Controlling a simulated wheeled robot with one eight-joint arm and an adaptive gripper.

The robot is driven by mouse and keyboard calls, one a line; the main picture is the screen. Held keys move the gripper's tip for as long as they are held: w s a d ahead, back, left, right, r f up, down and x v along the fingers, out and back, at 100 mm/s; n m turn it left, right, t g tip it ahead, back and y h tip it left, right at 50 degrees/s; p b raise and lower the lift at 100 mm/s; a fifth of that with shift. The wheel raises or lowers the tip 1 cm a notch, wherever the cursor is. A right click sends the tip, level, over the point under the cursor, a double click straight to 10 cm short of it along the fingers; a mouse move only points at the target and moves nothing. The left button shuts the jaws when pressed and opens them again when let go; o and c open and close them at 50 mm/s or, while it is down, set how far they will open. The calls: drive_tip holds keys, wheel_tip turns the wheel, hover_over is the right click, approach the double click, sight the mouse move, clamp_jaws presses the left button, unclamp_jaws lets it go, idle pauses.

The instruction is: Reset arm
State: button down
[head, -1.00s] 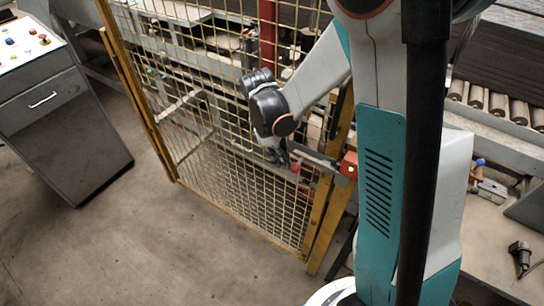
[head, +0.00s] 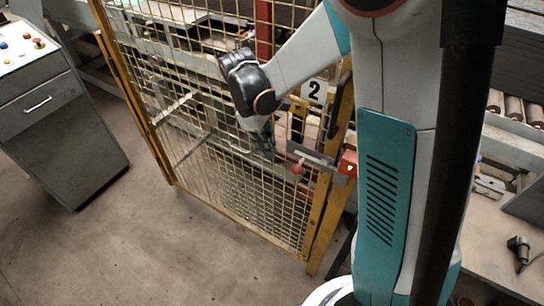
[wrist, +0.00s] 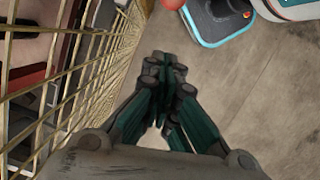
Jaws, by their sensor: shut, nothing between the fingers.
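My gripper (head: 264,146) hangs at the end of my arm in front of the yellow mesh gate (head: 215,150). It points downward, and its fingertips lie close to the gate's latch. In the wrist view my gripper (wrist: 168,70) shows its dark green fingers closed together with nothing between them. The latch (head: 318,160) is a grey bar with a red block (head: 348,163) and a red knob (head: 297,169). It sits to the right of my gripper. I cannot tell whether the fingers touch the mesh.
A grey control cabinet (head: 62,130) with coloured buttons stands at the left. A plate marked 2 (head: 314,91) hangs by the gate's yellow post. A bench (head: 495,235) with a black tool (head: 518,250) is at the right. The concrete floor (head: 140,245) in front is clear.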

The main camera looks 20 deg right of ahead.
drive_tip(key=v, duration=0.4)
drive_tip(key=shift+w+a+r+p, duration=0.2)
drive_tip(key=shift+w+a+p, duration=0.05)
drive_tip(key=shift+p, duration=0.1)
drive_tip(key=s+r+m+t+y+b, duration=0.1)
drive_tip(key=s+m+t+y+b, duration=0.1)
drive_tip(key=s+m+t+b, duration=0.7)
drive_tip(key=s, duration=0.6)
drive_tip(key=shift+s+d+r, duration=0.15)
drive_tip(key=shift+s+d, duration=0.25)
drive_tip(key=shift+r, duration=0.1)
